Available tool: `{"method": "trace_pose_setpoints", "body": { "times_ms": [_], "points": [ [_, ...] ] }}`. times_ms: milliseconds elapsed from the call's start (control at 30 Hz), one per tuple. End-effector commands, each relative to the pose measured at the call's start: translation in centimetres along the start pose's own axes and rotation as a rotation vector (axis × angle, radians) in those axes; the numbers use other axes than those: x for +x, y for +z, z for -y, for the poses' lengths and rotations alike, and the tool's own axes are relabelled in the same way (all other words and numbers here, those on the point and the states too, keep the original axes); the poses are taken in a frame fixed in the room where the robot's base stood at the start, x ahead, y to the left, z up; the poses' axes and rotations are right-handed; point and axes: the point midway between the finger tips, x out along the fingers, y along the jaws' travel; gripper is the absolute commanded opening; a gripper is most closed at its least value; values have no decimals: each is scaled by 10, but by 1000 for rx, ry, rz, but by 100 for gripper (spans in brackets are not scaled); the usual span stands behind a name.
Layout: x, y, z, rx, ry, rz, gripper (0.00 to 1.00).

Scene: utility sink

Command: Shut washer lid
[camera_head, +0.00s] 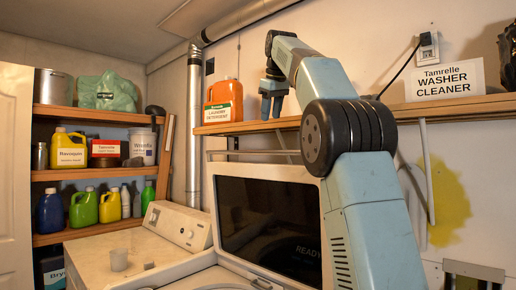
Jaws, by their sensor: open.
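The washer lid (268,222) stands raised, a white frame around a dark panel with the faint word "READY" at its lower right. The washer top (190,282) shows below it at the bottom edge, and part of the opening rim is in view. My gripper (272,103) is open, its fingers pointing down near the wall shelf, above the lid's upper edge and apart from it. Nothing shows between the fingers. My arm covers the lid's right side.
A wall shelf (440,111) runs behind the lid, bearing an orange detergent jug (225,92) beside my gripper and a washer cleaner sign (445,80). Shelves of bottles stand at far left.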

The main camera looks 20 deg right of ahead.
Motion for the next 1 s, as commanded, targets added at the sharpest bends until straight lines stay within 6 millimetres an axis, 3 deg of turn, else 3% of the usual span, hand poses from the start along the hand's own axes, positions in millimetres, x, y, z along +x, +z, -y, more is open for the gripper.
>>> {"method": "trace_pose_setpoints", "body": {
  "times_ms": [100,300,667,1000],
  "points": [
    [4,-17,-5,-47,8,2,45],
    [7,-30,-7,-95,13,6,45],
    [21,-32,-6,-105,13,8,45],
    [61,-31,-6,-105,13,9,45]
  ]
}}
